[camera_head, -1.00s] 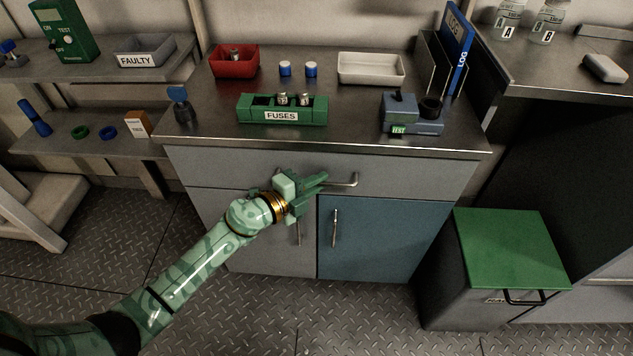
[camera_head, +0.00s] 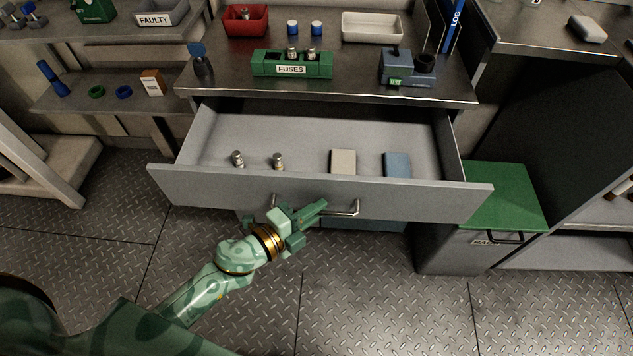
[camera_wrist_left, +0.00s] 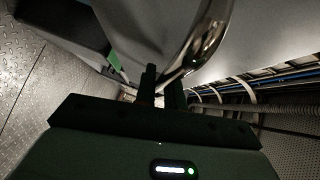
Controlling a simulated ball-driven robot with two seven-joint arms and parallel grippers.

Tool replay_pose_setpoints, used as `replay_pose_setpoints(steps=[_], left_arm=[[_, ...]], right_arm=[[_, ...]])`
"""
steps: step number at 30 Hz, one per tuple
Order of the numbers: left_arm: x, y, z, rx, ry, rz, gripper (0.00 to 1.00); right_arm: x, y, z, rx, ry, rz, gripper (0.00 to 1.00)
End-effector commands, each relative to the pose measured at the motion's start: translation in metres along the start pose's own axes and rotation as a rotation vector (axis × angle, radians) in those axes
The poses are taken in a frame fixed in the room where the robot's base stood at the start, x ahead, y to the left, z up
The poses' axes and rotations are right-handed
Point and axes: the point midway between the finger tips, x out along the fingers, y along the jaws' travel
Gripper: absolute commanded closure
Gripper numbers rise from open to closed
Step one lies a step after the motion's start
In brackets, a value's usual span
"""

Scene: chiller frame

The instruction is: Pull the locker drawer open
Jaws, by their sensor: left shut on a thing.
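The locker drawer (camera_head: 410,202) under the worktop is pulled well out, with its inside in plain view. It holds two small metal-capped fuses (camera_head: 278,161), a beige box (camera_head: 343,162) and a blue box (camera_head: 397,165). My left gripper (camera_head: 312,213) is at the drawer front, shut on the bar handle (camera_head: 352,208). In the left wrist view the shiny curved handle (camera_wrist_left: 205,45) runs down to the two dark fingers (camera_wrist_left: 162,88). The exact contact there is dark. My right gripper does not show.
The worktop (camera_head: 215,92) above carries a green FUSES rack (camera_head: 262,70), a red bin (camera_head: 232,24), a white tray (camera_head: 372,27) and a blue tester (camera_head: 400,76). A green-lidded bin (camera_head: 500,190) stands to the right. The plate floor (camera_head: 400,300) in front is clear.

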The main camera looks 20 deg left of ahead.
Motion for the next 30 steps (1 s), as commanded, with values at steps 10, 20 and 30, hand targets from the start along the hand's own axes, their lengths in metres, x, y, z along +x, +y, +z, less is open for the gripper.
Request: replay_pose_setpoints(steps=[10,20,30], left_arm=[[-0.036,0.012,-0.036,-0.001,-0.002,0.002,1.0],[-0.044,0.013,-0.043,0.001,-0.002,0.001,1.0],[-0.043,0.013,-0.043,0.001,-0.002,0.001,0.68]], right_arm=[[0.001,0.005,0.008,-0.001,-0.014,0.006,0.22],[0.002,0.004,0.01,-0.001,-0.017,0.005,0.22],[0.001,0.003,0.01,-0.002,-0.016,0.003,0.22]])
